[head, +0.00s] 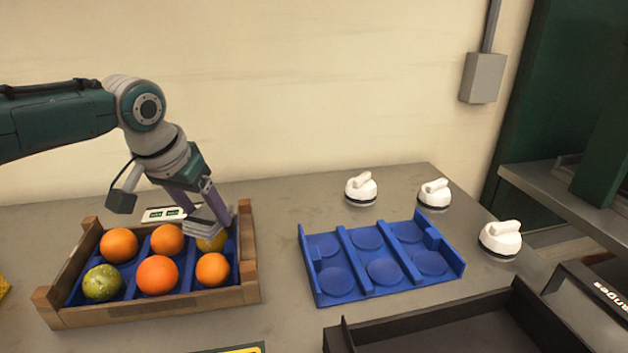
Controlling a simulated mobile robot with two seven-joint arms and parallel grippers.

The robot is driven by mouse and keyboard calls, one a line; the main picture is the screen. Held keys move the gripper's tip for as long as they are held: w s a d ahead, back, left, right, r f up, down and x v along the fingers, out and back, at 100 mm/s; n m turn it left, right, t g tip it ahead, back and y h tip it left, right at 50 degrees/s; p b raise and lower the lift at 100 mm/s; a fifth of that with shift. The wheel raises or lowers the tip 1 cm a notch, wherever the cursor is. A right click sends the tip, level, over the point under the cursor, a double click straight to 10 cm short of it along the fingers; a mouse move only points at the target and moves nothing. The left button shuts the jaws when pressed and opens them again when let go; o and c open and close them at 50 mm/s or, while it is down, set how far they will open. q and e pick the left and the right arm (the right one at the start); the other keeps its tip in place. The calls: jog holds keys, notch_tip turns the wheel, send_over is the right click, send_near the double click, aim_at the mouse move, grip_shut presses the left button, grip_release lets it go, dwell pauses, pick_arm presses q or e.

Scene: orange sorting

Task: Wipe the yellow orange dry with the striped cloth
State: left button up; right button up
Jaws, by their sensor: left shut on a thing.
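The yellow orange (214,244) sits in the back right pocket of the wooden crate (150,312), partly hidden by my gripper and what it holds. My left gripper (205,218) points down over that pocket. It is shut on a folded greyish cloth with faint stripes (203,231), which is at the top of the yellow orange; whether they touch is hard to tell. My right gripper is not in view.
Several oranges and a green mottled fruit (102,283) fill the crate's other pockets. An empty blue tray (384,270) lies to the right. White knobbed objects (361,189) stand behind and beside it. A black bin (450,325) is at the front right.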

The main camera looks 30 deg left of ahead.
pick_arm(q)
jog(key=shift+w+a+f+b, duration=0.1)
jog(key=shift+w+a+b, duration=0.05)
jog(key=shift+w+b, duration=0.8)
jog(key=shift+s+r+p, duration=0.25)
jog(key=shift+s+p, duration=0.25)
jog(key=shift+p, duration=0.35)
jog(key=shift+s+d+p, duration=0.2)
jog(key=shift+s+p, duration=0.5)
jog(key=shift+p, duration=0.4)
jog(key=shift+s+f, duration=0.1)
jog(key=shift+s, duration=0.15)
jog(key=shift+w+f+b, duration=0.2)
jog(key=shift+w+b, duration=0.25)
jog(key=shift+b, duration=0.05)
jog(key=shift+w+a+r, duration=0.1)
jog(key=shift+w, duration=0.15)
